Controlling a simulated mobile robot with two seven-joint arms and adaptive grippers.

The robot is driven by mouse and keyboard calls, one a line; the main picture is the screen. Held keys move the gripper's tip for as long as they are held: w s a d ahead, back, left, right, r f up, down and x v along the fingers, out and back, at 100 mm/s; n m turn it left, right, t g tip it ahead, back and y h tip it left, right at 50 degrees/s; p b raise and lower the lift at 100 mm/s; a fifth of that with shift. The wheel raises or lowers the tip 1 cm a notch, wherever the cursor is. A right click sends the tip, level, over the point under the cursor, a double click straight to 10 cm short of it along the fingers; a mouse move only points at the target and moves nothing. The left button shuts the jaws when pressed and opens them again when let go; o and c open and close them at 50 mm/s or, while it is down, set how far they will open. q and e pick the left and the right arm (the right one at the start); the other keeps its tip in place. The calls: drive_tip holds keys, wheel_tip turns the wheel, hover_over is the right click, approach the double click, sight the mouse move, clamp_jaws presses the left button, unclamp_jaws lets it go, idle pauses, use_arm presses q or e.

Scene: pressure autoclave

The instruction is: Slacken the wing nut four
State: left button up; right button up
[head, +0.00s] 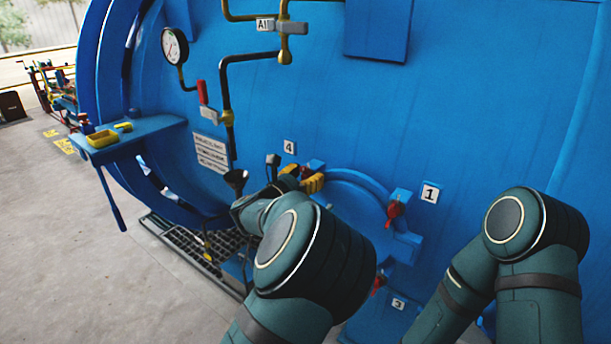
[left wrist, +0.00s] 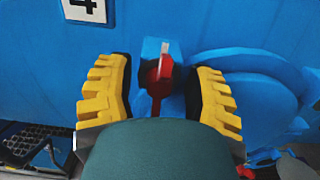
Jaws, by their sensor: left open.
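Wing nut four is red and sits on a blue lug beside the round hatch, below the label 4 (head: 289,147). In the left wrist view the red wing nut (left wrist: 160,74) stands between the two yellow fingers, with a gap on each side. My left gripper (head: 302,177) is open around it; its fingers do not appear to touch the nut. In the head view the fingers and arm partly hide the nut. The label 4 shows at the top left of the left wrist view (left wrist: 85,9). My right gripper is not in view; only my right arm shows.
Red wing nut one (head: 395,210) is right of the hatch (head: 350,205), near label 1 (head: 430,193). Label 3 (head: 398,303) is lower down. A red-handled valve (head: 203,93) and pipe hang at upper left. A blue shelf (head: 150,130) with a yellow tray (head: 102,138) juts out left.

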use_arm(q)
drive_tip(key=shift+o, duration=0.2)
clamp_jaws()
